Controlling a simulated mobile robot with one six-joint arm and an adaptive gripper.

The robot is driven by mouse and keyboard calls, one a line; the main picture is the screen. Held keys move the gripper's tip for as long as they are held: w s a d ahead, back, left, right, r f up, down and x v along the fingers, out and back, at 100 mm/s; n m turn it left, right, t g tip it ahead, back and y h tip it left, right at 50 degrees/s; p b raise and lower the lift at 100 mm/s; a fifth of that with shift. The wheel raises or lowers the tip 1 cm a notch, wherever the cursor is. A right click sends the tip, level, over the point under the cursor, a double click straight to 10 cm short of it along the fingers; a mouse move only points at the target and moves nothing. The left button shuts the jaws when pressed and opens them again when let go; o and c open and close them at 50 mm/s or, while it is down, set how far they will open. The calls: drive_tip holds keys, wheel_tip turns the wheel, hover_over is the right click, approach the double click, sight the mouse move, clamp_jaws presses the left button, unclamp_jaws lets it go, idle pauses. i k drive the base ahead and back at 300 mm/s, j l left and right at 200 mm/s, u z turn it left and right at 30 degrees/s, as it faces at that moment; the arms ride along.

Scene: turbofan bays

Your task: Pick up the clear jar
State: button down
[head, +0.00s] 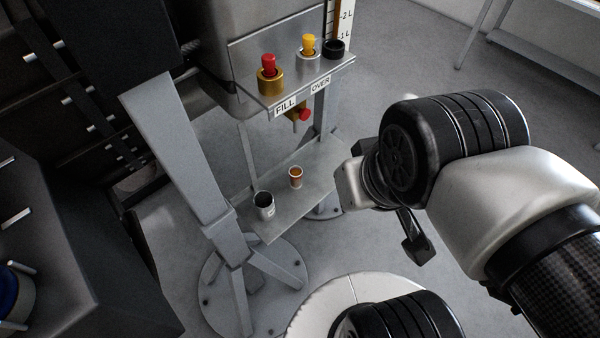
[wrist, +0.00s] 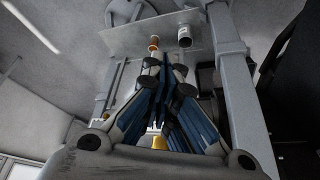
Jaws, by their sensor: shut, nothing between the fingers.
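Two small jars stand upright on the lower metal shelf. One small jar (head: 296,177) shows orange-brown contents below a pale rim; it also shows in the wrist view (wrist: 154,43). The other, a grey jar (head: 264,206) with a dark inside and a pale label, stands nearer and to its left; it shows at the upper middle of the wrist view (wrist: 184,37). I cannot tell for sure which is the clear jar. My gripper (wrist: 166,67) is shut and empty, apart from both jars. In the head view my arm is right of the shelf, and the fingers are mostly hidden.
The lower shelf (head: 290,208) is otherwise bare. Above it, an upper ledge (head: 300,85) marked FILL and OVER carries a red-capped fitting (head: 269,80), a yellow-capped fitting (head: 308,47) and a black ring (head: 334,49). A red-handled valve (head: 301,114) hangs beneath. A grey post (head: 180,150) stands left.

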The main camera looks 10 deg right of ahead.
sight(295, 171)
drive_tip(key=k+l+u, duration=0.2)
drive_tip(key=l+u, duration=0.25)
drive_tip(key=k+l+u, duration=0.25)
drive_tip(key=u, duration=0.2)
drive_tip(key=i+l, duration=0.1)
drive_tip(key=i, duration=0.4)
